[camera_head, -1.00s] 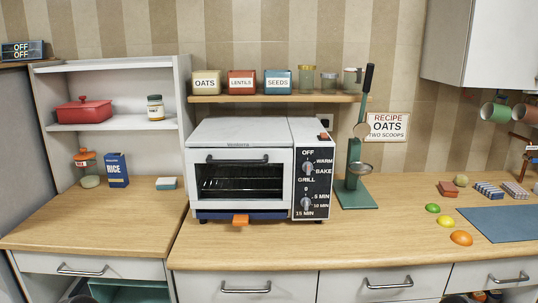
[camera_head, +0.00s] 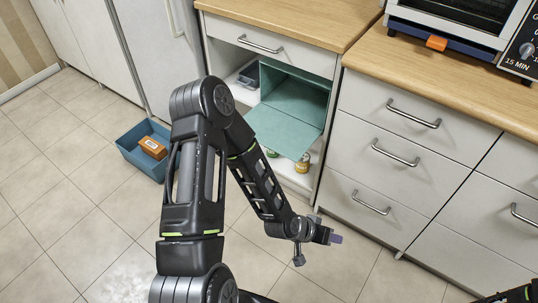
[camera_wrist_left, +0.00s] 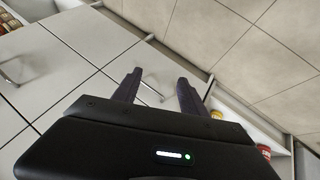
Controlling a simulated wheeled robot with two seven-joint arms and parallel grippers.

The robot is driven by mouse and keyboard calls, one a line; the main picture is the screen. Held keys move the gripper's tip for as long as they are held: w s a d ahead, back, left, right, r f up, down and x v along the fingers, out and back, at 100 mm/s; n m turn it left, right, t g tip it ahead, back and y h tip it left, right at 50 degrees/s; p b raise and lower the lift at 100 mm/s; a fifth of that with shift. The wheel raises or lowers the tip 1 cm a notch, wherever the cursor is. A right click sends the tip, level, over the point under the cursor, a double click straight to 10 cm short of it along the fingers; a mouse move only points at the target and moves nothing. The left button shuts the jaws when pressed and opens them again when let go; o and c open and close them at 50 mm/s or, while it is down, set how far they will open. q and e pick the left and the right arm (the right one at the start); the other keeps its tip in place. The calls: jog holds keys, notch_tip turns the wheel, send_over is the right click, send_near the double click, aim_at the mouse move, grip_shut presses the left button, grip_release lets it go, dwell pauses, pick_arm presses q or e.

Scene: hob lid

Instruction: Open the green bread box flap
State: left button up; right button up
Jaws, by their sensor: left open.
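The green bread box (camera_head: 312,88) sits in the open cupboard bay under the left counter in the head view. Its front is open, and its green flap (camera_head: 287,131) is folded down and sticks out forward, with a dark interior behind it. My left gripper (camera_head: 334,238) is below and to the right of the flap, in front of the white drawers, apart from the box. In the left wrist view its two dark fingers (camera_wrist_left: 160,90) are spread with nothing between them. The box is not clearly visible in that view. My right gripper is out of view.
White drawers with metal handles (camera_head: 396,152) stand right of the bay. Jars (camera_head: 302,163) stand below the flap. A blue bin (camera_head: 134,150) holding an orange-brown block (camera_head: 153,147) is on the tiled floor at left. The toaster oven's base (camera_head: 445,38) is above.

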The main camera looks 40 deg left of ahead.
pick_arm(q)
jog(key=w+a+f+t+y+b, duration=0.2)
jog(key=w+a+f+t+b, duration=0.25)
jog(key=w+a+b, duration=0.35)
jog(key=t+y+b, duration=0.6)
jog(key=y+b, duration=0.1)
jog(key=b, duration=0.7)
send_near(267, 143)
jog(key=w+a+f, duration=0.2)
jog(key=w+f, duration=0.1)
jog(key=w, duration=0.1)
jog(key=shift+w+a+r, duration=0.1)
jog(key=shift+a, duration=0.1)
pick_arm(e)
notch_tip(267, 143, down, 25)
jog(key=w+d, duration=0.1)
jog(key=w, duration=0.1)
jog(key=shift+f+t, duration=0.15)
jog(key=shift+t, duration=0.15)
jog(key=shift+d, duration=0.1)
